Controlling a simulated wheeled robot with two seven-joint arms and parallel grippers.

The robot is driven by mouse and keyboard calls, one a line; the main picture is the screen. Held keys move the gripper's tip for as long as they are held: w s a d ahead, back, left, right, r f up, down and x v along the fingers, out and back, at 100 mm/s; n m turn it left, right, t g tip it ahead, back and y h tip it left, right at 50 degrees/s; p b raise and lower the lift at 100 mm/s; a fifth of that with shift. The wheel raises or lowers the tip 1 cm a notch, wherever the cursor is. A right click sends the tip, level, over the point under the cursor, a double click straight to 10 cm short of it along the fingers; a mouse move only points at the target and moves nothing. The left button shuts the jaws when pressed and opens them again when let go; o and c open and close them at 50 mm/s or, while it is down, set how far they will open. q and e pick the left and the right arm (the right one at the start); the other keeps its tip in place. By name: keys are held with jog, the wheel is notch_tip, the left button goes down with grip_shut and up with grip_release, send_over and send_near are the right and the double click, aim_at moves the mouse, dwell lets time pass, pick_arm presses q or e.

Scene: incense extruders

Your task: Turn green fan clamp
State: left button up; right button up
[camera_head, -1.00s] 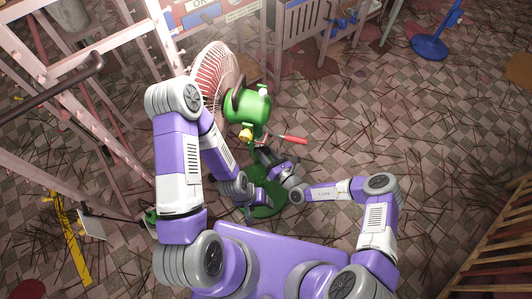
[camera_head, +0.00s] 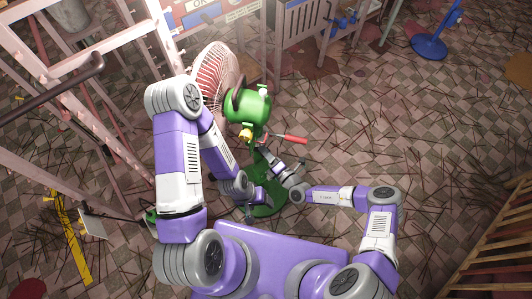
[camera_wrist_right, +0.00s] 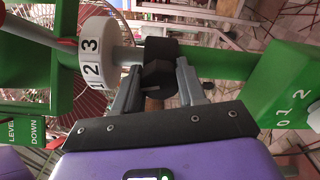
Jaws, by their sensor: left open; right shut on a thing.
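The green fan (camera_head: 245,108) stands in front of me, with a pinkish-white grille (camera_head: 214,76) and a round green base (camera_head: 268,200). In the right wrist view, my right gripper (camera_wrist_right: 157,80) is shut on a black faceted clamp knob (camera_wrist_right: 158,62). The knob sits between a white dial (camera_wrist_right: 98,50) marked 1, 2, 3 and a green part (camera_wrist_right: 290,95) marked 0, 1, 2. In the head view my right gripper (camera_head: 264,151) is at the fan's stand, below the motor. My left gripper (camera_head: 251,209) is open and low, beside the stand above the base.
A red-handled lever (camera_head: 290,138) sticks out to the right of the fan. Pink metal racks (camera_head: 85,110) stand on the left, and a pink cabinet (camera_head: 296,30) stands behind. The stick-strewn floor on the right is mostly clear.

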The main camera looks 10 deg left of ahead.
jog(key=shift+w+d+r+m, duration=0.1)
jog(key=shift+w+m, duration=0.05)
jog(key=shift+m, duration=0.45)
jog(key=shift+w+d+r+m, duration=0.1)
jog(key=shift+w+m, duration=0.05)
jog(key=shift+m, duration=0.45)
jog(key=o, duration=0.9)
jog(key=shift+o, duration=0.8)
jog(key=shift+f, duration=0.1)
jog(key=shift+s, duration=0.1)
jog(key=p+v, duration=0.2)
jog(key=v, duration=0.5)
jog(key=shift+s+d, duration=0.2)
